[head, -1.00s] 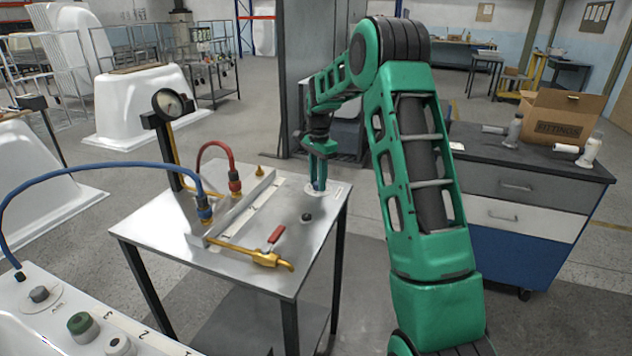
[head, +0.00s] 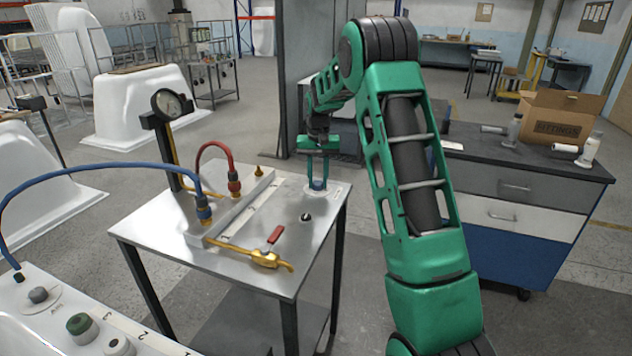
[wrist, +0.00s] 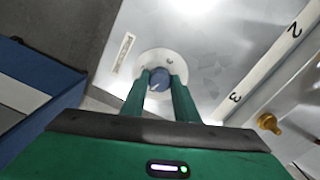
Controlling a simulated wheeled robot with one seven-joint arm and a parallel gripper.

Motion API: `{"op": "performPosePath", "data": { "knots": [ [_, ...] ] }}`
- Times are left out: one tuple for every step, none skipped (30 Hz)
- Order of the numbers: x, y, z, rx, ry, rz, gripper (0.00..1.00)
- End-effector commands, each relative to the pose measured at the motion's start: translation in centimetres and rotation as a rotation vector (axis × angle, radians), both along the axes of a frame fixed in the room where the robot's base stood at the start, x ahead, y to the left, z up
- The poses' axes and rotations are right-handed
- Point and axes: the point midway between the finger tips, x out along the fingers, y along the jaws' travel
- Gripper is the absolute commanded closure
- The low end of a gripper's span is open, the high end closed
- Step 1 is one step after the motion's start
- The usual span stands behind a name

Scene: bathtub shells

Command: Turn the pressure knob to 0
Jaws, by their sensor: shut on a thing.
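The pressure knob (wrist: 160,79) is a small blue-grey knob on a round white dial plate (wrist: 178,64). In the head view the dial plate (head: 314,190) lies at the far right corner of the metal bench top (head: 270,195), and my gripper hides most of the knob. My gripper (wrist: 161,84) points down at the dial and is shut on the knob, one green finger on each side. It also shows in the head view (head: 317,186). The dial's markings are too small to read, so I cannot tell the knob's setting.
A black round gauge (head: 168,103) stands on a post at the bench's left. Red (head: 215,148) and blue (head: 100,170) hoses join a manifold. A dark-topped cabinet (head: 530,165) stands at right.

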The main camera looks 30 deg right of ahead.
Motion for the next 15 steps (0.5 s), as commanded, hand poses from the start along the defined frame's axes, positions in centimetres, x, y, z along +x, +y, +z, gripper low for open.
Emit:
{"op": "performPosePath", "data": {
  "knots": [
    [0.35, -0.13, 0.29, -0.005, -0.012, 0.042, 0.95],
    [0.35, -0.13, 0.29, -0.005, -0.012, 0.070, 0.95],
    [0.35, -0.15, 0.30, -0.005, -0.012, 0.108, 0.95],
    [0.34, -0.14, 0.30, -0.004, -0.011, 0.137, 0.95],
    [0.35, -0.14, 0.30, -0.005, -0.011, 0.166, 0.95],
    [0.36, -0.10, 0.30, -0.005, -0.011, 0.204, 0.95],
    [0.37, -0.09, 0.30, -0.005, -0.011, 0.233, 0.95],
    [0.36, -0.08, 0.30, -0.005, -0.011, 0.262, 0.95],
    [0.36, -0.10, 0.30, -0.005, -0.011, 0.300, 0.95],
    [0.35, -0.09, 0.30, -0.006, -0.010, 0.327, 0.95],
    [0.36, -0.08, 0.30, -0.006, -0.010, 0.356, 0.95],
    [0.36, -0.08, 0.30, -0.005, -0.011, 0.394, 0.95],
    [0.35, -0.10, 0.30, -0.006, -0.010, 0.423, 0.95],
    [0.35, -0.11, 0.30, -0.005, -0.010, 0.451, 0.95],
    [0.35, -0.09, 0.30, -0.005, -0.010, 0.489, 0.95]
  ]
}}
